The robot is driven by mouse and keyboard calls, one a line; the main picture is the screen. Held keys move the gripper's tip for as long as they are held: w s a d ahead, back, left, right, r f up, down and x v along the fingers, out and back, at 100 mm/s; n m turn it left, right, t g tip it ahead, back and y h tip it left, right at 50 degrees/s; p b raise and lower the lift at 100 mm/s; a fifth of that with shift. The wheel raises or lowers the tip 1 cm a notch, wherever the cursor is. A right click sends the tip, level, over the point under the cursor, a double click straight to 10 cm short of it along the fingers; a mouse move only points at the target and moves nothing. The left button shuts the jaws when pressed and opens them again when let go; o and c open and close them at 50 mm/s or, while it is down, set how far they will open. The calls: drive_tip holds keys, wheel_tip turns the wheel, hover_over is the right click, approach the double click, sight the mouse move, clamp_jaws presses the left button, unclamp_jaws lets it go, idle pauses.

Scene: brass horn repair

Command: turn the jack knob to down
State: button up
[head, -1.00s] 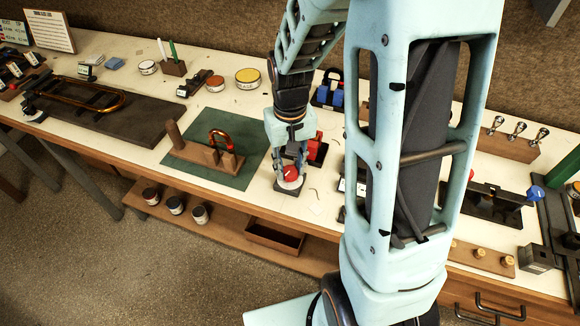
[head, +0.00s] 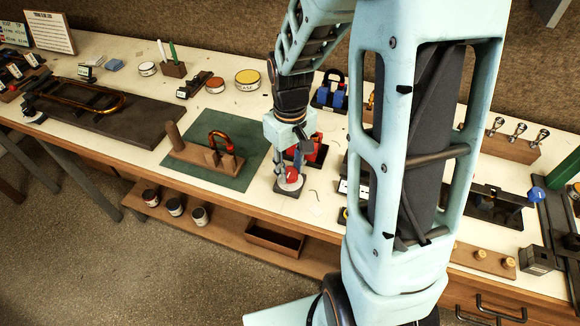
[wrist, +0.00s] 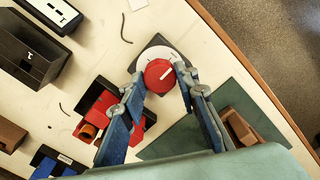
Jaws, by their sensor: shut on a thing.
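The jack knob (head: 292,174) is round and red and sits on a white dial on a dark square base (head: 290,191) near the bench's front edge. In the wrist view the knob (wrist: 158,75) has a white pointer line on its top, slanting toward the upper right of the picture. My gripper (wrist: 159,79) is shut on the knob, one blue finger at each side. In the head view my gripper (head: 289,168) comes down on it from above and hides part of the dial. The dial's marks are too small to read.
A green mat (head: 236,181) with a wooden block and an orange-brown curved tube lies just left. A red fixture (wrist: 98,122) stands close behind the knob. A dark open box (wrist: 30,50) and other tools stand to the right along the bench.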

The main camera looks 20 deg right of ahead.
sight(290, 172)
drive_tip(key=o, duration=1.1)
drive_tip(key=shift+o, duration=0.2)
drive_tip(key=shift+r, duration=0.1)
wheel_tip(290, 172, up, 12)
